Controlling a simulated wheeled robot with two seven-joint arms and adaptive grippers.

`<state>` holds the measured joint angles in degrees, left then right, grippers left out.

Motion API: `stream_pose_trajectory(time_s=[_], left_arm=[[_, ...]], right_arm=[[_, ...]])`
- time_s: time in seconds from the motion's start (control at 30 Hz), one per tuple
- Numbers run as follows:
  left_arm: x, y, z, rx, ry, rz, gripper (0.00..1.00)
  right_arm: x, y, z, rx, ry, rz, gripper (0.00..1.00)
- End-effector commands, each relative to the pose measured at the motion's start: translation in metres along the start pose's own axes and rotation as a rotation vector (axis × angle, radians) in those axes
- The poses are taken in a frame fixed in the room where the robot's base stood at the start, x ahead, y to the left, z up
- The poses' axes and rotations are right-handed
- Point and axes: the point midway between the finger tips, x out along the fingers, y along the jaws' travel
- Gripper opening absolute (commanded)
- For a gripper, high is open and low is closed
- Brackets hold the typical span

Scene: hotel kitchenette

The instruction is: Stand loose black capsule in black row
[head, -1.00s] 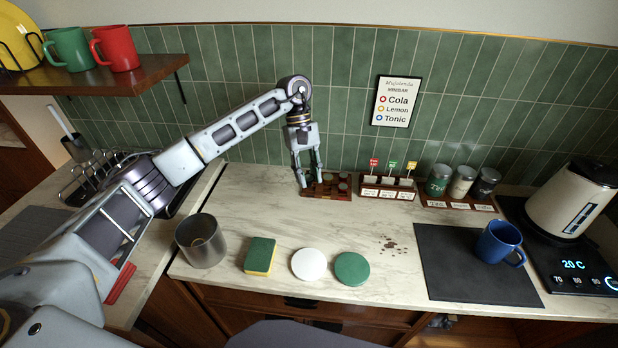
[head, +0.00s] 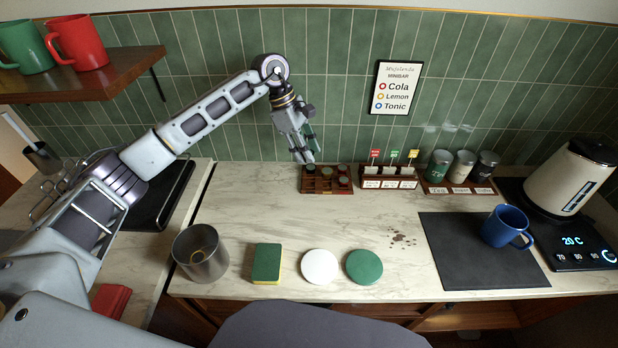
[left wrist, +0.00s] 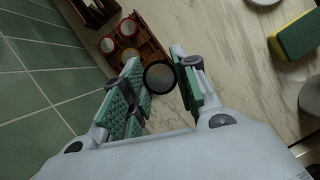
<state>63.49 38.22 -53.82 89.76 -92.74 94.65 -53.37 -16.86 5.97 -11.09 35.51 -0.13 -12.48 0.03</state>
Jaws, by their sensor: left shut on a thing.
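My left gripper (head: 305,158) is above the left back edge of the wooden capsule rack (head: 327,190) in the head view. In the left wrist view the gripper (left wrist: 158,62) is shut on a dark round capsule (left wrist: 160,77), its lid facing the camera, between the green finger pads. I cannot make out this capsule in the head view. My right gripper is not in view.
A sign holder with small flags (head: 388,178) stands close right of the rack, then the jars (head: 462,165). A metal bin (head: 201,254), sponge (head: 267,262), white disc (head: 319,266) and green disc (head: 364,266) line the front.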

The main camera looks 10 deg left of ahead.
Motion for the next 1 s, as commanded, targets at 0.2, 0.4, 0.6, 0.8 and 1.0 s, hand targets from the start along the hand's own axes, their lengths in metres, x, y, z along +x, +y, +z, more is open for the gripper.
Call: stream_pose_trajectory(time_s=[0.2, 0.4, 0.6, 0.8, 1.0], left_arm=[[0.0001, 0.0021, 0.0019, -0.121, 0.001, 0.050, 0.22], [-0.0003, 0.0043, 0.0031, -0.230, 0.001, 0.095, 0.22], [-0.0006, 0.0062, 0.0048, -0.333, 0.001, 0.138, 0.22], [-0.0010, 0.0077, 0.0061, -0.433, 0.000, 0.180, 0.22], [-0.0011, 0.0089, 0.0071, -0.530, 0.000, 0.222, 0.22]], right_arm=[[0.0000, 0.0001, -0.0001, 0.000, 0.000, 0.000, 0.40], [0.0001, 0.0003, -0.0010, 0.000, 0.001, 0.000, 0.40], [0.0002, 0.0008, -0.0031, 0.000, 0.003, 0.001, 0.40], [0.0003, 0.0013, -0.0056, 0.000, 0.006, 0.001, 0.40], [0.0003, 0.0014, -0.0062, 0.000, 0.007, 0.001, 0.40]])
